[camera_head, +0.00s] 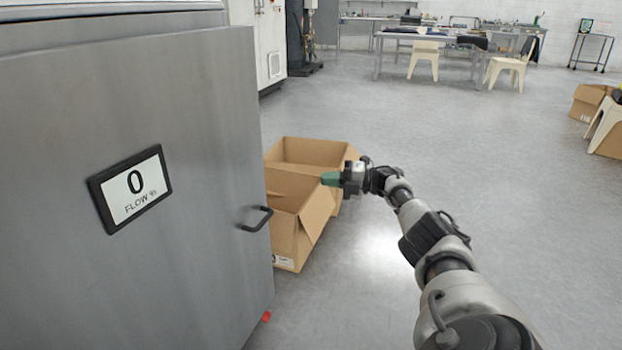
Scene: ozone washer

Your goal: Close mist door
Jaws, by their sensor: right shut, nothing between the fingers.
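The mist door (200,95) is a large grey metal panel filling the left of the head view, standing open from the grey machine behind it. A dark bar handle (257,219) sits near its right edge. A black-framed display (131,188) on it reads "0 FLOW %". My right gripper (328,178) has green fingertips and is shut and empty. It appears to the right of the door's edge and above the handle in the picture, apart from both. My left gripper is not in view.
Open cardboard boxes (311,192) stand on the floor behind my right gripper. A white cabinet (270,45) is beyond the door. Tables (440,38) and chairs (424,58) stand at the back. More boxes (588,101) are at the far right. The middle floor is clear.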

